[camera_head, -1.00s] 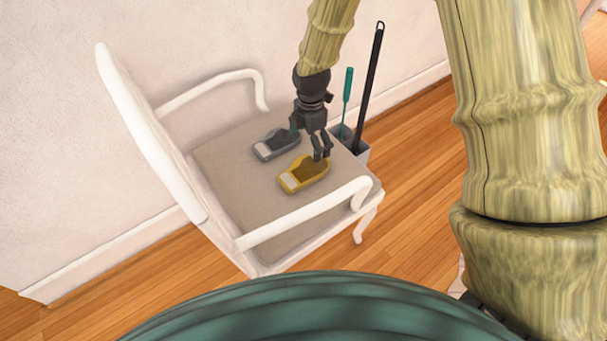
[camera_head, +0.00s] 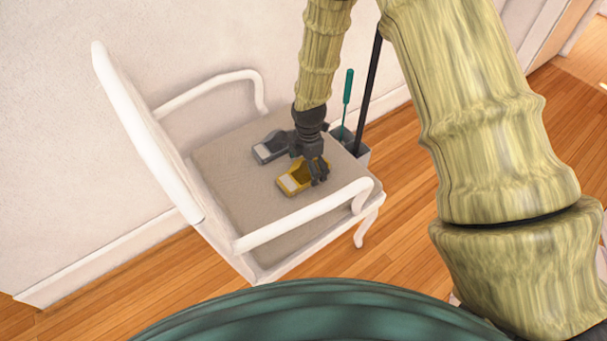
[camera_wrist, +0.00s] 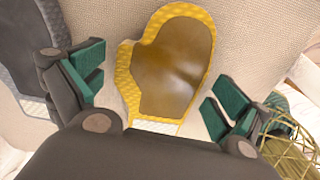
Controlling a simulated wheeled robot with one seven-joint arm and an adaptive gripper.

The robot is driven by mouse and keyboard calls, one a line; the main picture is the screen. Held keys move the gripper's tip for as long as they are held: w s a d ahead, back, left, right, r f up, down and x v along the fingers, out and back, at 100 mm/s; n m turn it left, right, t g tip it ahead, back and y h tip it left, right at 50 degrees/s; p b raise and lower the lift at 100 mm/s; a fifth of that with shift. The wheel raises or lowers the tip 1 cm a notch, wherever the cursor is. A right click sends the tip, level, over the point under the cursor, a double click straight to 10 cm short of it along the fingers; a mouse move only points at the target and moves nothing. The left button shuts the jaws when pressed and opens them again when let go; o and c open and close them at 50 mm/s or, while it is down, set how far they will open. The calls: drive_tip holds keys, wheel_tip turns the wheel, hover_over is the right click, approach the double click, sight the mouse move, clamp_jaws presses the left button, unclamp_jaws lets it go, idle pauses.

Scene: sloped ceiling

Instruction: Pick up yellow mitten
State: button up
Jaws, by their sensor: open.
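The yellow mitten (camera_head: 291,183) lies flat on the seat of a white armchair. In the wrist view the yellow mitten (camera_wrist: 128,82) has a brown palm and a pale cuff, and its cuff end is partly hidden by my gripper. My gripper (camera_head: 318,180) is over the mitten's right part in the head view. In the wrist view my gripper (camera_wrist: 152,93) is open, with one green-padded finger on each side of the mitten. I cannot tell whether the fingers touch the mitten or the seat.
A grey mitten (camera_head: 268,150) lies beside the yellow one; it also shows at the left of the wrist view (camera_wrist: 22,45). The chair (camera_head: 140,130) has armrests on both sides. A grey holder (camera_head: 362,156) with long-handled tools stands behind my gripper.

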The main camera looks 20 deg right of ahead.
drive_tip(key=c, duration=0.9)
drive_tip(key=shift+o, duration=0.2)
drive_tip(key=shift+r, duration=0.15)
